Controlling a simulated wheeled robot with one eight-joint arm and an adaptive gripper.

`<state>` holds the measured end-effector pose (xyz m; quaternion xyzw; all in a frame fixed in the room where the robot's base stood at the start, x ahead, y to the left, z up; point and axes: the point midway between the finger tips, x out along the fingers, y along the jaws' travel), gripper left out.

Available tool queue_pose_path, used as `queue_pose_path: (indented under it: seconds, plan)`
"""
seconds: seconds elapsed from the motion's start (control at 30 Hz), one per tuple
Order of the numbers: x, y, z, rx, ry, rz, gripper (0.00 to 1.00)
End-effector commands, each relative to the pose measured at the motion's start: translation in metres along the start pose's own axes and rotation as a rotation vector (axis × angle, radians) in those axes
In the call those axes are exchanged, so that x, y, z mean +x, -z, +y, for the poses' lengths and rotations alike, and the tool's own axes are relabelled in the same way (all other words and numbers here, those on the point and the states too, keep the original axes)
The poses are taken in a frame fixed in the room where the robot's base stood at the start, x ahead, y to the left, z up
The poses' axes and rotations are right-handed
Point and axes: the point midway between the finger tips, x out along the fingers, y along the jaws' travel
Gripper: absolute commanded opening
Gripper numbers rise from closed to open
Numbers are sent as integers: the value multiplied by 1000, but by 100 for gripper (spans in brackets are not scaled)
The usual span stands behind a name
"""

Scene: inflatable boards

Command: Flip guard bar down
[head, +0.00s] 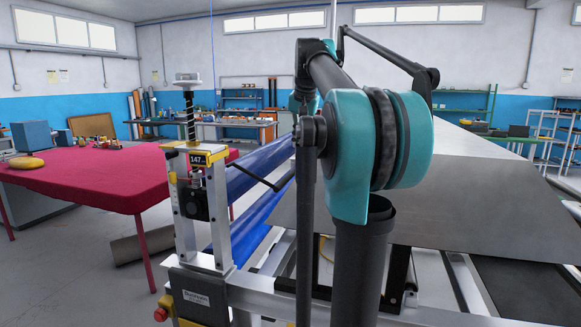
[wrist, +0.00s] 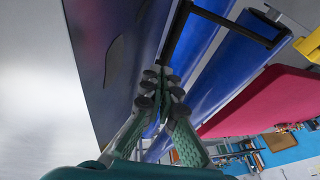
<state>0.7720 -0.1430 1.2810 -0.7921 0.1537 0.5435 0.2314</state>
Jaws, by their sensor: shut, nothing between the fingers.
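A thin black bent bar (head: 262,180), which looks like the guard bar, reaches right from the yellow-topped post and passes behind my arm in the head view. In the wrist view the black bar (wrist: 225,24) runs across the blue rolls, bends, and comes down toward my fingertips. My gripper (wrist: 162,78) has green fingers drawn together, with nothing held between them. Its tips are close to the lower end of the bar in the picture; I cannot tell whether they touch. My gripper is hidden in the head view.
The post (head: 195,158) with a 147 display stands left of my arm. Blue rolls (head: 258,170) lie behind it. A grey sheet (head: 480,190) slopes at the right. A red-covered table (head: 90,178) stands at the left. The floor between table and machine holds a brown tube (head: 145,243).

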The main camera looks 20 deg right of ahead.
Motion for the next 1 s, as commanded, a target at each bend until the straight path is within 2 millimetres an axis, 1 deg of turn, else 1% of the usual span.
queue_pose_path:
  seconds: [0.17,0.6,0.8,1.0]
  plan:
    - [18,0,0,-1,0,0,0]
    - [102,0,0,0,0,0,0]
    - [125,-8,-12,-2,1,0,0]
    - [133,-10,-15,0,0,0,0]
